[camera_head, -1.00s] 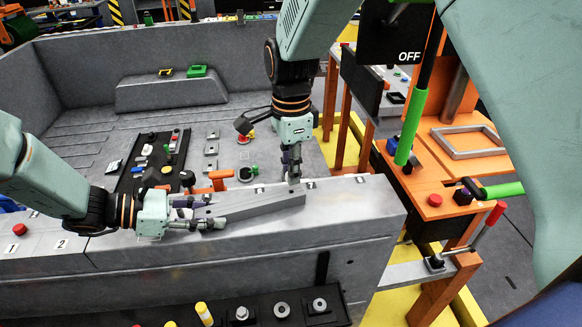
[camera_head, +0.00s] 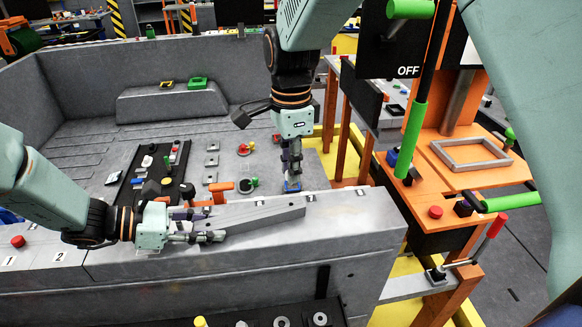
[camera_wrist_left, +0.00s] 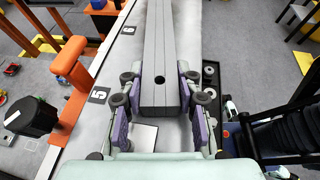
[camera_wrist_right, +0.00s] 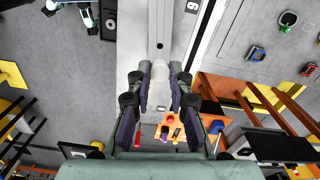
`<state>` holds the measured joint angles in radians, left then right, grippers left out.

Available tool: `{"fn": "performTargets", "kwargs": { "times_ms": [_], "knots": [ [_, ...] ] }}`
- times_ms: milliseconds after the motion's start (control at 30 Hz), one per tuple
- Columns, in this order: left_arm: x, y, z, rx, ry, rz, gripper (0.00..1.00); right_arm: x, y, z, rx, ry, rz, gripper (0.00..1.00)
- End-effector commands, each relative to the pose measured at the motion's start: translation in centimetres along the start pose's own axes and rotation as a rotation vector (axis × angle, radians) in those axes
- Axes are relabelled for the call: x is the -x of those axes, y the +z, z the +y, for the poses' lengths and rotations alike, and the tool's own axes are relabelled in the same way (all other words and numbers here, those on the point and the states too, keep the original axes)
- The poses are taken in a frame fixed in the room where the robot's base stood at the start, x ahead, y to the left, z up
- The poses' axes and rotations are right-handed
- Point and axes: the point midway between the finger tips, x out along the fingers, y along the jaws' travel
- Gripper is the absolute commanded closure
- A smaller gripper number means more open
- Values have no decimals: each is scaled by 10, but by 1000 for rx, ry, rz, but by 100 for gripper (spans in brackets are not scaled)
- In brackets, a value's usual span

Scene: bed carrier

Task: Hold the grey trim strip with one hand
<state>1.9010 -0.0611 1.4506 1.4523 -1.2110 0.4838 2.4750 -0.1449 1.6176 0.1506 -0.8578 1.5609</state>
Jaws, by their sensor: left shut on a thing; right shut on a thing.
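The grey trim strip (camera_head: 262,216) lies lengthwise along the top of the grey bed wall (camera_head: 350,215). My left gripper (camera_head: 207,224) is shut on the strip's left end; in the left wrist view the strip (camera_wrist_left: 160,60) runs between its purple-padded fingers (camera_wrist_left: 155,95). My right gripper (camera_head: 292,183) points down just behind the strip's right end. In the right wrist view its fingers (camera_wrist_right: 160,75) close around a small pale, rounded thing (camera_wrist_right: 181,72), which I cannot identify. The strip's end with a hole (camera_wrist_right: 160,30) shows beyond the fingertips.
An orange lever (camera_head: 219,189) stands just behind my left gripper. A black strip of small parts (camera_head: 150,180) lies in the bed. An orange stand with a green-handled lever (camera_head: 411,140) is close on the right. A dark tray with round parts (camera_head: 281,321) lies in front.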

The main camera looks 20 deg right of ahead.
Motion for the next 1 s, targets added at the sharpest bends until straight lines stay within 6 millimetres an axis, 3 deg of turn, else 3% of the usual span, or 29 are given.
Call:
{"fn": "performTargets", "kwargs": {
  "times_ms": [300,333,633,1000],
  "knots": [
    [0,1,0,-1,0,-2,100,0,0,0,0,0,0,100],
    [0,1,0,-1,0,-2,66,0,0,0,0,0,0,100],
    [0,0,0,-1,0,-1,40,0,0,0,0,0,0,100],
    [5,0,1,0,1,-1,40,0,0,0,0,0,0,100]
  ]
}}
